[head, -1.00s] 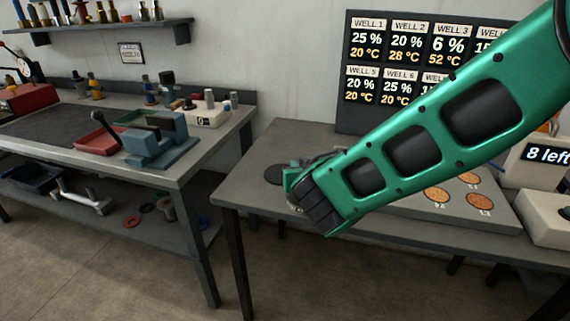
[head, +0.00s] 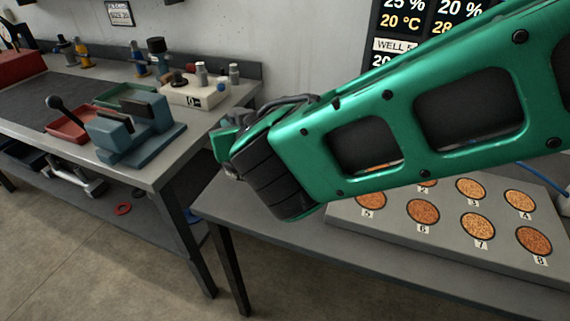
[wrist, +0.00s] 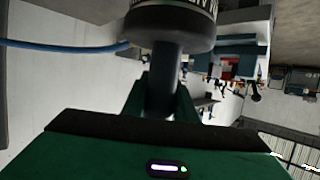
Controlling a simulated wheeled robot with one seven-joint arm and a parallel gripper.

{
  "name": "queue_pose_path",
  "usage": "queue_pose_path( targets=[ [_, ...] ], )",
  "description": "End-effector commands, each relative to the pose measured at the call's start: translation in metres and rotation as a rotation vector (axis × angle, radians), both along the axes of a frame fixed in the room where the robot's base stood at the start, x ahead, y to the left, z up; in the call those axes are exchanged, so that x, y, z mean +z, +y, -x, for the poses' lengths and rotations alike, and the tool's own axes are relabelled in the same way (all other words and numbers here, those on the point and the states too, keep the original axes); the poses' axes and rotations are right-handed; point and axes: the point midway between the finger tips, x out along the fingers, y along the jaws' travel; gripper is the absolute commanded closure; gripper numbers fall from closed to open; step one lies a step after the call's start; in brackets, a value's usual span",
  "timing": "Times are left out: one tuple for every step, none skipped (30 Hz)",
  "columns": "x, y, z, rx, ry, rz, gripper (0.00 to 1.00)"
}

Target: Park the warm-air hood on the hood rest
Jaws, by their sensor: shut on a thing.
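My gripper (wrist: 162,100) is shut on the dark upright stem of the warm-air hood (wrist: 170,28) in the wrist view. The hood's wide round body, dark with a pale lettered band, is at the top edge there, partly cut off. In the head view my gripper (head: 226,145) is above the gap between the two benches, mostly behind my green wrist. The hood cannot be made out in the head view. I cannot identify the hood rest now; my arm covers the back left part of the right bench.
The right bench (head: 268,222) holds a grey plate (head: 395,235) with several numbered wells of orange grains. The left bench carries a blue-grey lever press (head: 130,135), a red tray (head: 70,125) and a white block (head: 195,95). A blue hose (wrist: 65,45) runs left in the wrist view.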

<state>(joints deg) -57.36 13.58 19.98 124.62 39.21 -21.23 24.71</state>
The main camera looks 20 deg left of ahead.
Motion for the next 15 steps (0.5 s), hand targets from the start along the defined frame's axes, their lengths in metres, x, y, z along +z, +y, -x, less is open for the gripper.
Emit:
queue_pose_path(
  targets=[
    [-0.001, 0.000, -0.002, 0.002, -0.002, -0.001, 1.00],
    [-0.002, -0.001, -0.004, 0.003, -0.002, 0.000, 1.00],
    [-0.006, -0.003, -0.008, 0.004, -0.001, 0.001, 1.00],
    [-0.009, -0.005, -0.012, 0.004, 0.000, 0.001, 1.00],
    [-0.012, -0.008, -0.017, 0.002, 0.000, 0.002, 1.00],
    [-0.017, -0.011, -0.024, 0.002, 0.001, 0.002, 1.00],
    [-0.021, -0.013, -0.029, 0.002, 0.000, 0.003, 1.00],
    [-0.024, -0.016, -0.034, 0.003, 0.000, 0.002, 1.00],
    [-0.028, -0.020, -0.041, 0.001, 0.000, 0.001, 1.00],
    [-0.032, -0.022, -0.046, 0.002, 0.000, 0.000, 1.00],
    [-0.036, -0.024, -0.051, 0.003, 0.000, 0.002, 1.00],
    [-0.040, -0.028, -0.058, 0.002, 0.001, 0.001, 1.00],
    [-0.044, -0.031, -0.063, 0.001, 0.000, 0.001, 1.00],
    [-0.047, -0.033, -0.068, 0.003, 0.000, 0.002, 1.00],
    [-0.051, -0.036, -0.074, 0.003, -0.001, 0.001, 1.00]
  ],
)
